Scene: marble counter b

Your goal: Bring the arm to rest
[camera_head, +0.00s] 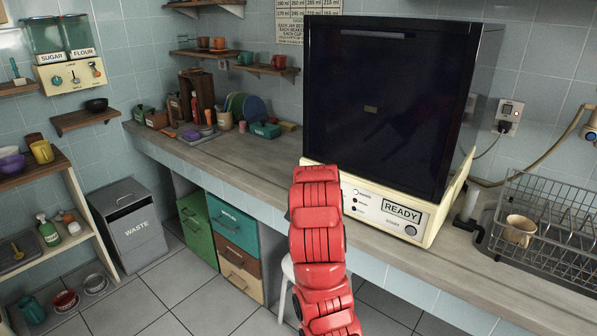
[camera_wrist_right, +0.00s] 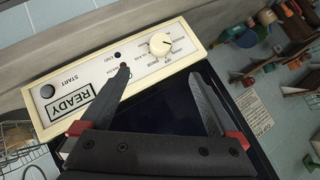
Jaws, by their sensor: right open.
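My red right arm (camera_head: 318,235) rises from the bottom middle of the head view, up to the front of a large machine with a dark front (camera_head: 385,105). The arm's own links hide its gripper in that view. In the right wrist view my right gripper (camera_wrist_right: 160,72) has its two dark fingers spread wide, with nothing between them. Behind the fingers are the machine's cream panel (camera_wrist_right: 105,82), with a dial, small buttons and a READY label, and its dark front. I cannot tell whether a finger touches the panel. My left gripper is not in view.
A dish rack (camera_head: 552,225) with a beige mug (camera_head: 519,230) stands right of the machine. Jars and boxes crowd the counter's left back. A grey waste bin (camera_head: 131,225) and coloured drawers (camera_head: 233,225) stand below. The counter left of the machine (camera_head: 245,150) is largely clear.

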